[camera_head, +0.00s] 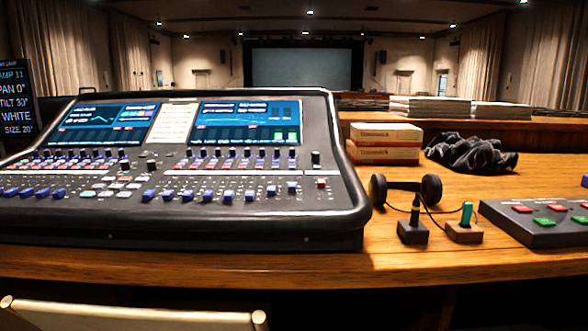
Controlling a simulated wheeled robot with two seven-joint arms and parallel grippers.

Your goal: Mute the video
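A black mixing console (345,205) fills the left and middle of the wooden desk, with rows of blue faders, knobs and two lit screens (245,121). A dark button box (530,236) lies at the right edge, partly cut off by the frame. It has red buttons (522,209) and green buttons (544,221); their labels are too small to read. Which control belongs to the video cannot be told. Neither of my grippers is in view.
Behind are two stacked boxes (386,143) and a crumpled black cloth (471,153). Bare desk (440,264) shows along the front edge.

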